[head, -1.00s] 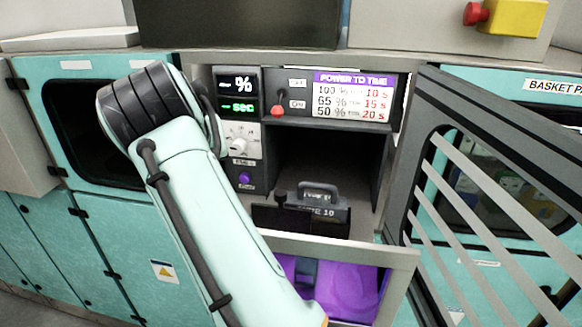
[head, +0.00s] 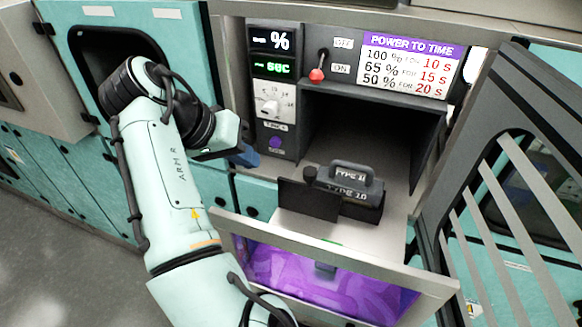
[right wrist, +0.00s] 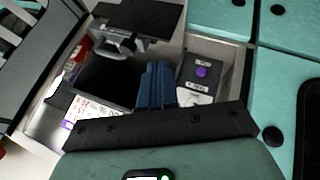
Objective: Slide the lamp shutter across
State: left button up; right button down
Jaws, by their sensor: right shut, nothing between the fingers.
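A dark upright plate (head: 308,199) with a black knob (head: 309,173) on its top edge looks like the lamp shutter. Purple light (head: 300,272) shows in the bay below the ledge. The plate is also at the top of the right wrist view (right wrist: 135,17). My right gripper (head: 246,157) is left of the plate and apart from it. Its blue fingers (right wrist: 156,86) are shut and empty. My left gripper is out of view.
The control panel (head: 271,95) with a dial and purple button stands left of the dark chamber (head: 365,130). A red-tipped switch (head: 317,74) and a power-to-time sign (head: 408,65) are above. An open slatted door (head: 500,190) bounds the right side.

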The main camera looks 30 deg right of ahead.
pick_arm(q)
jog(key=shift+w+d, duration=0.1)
pick_arm(e)
jog(key=s+d+f, duration=0.1)
jog(key=d+f, duration=0.4)
jog(key=d, duration=0.3)
jog(key=shift+s+f, duration=0.15)
jog(key=shift+f, duration=0.2)
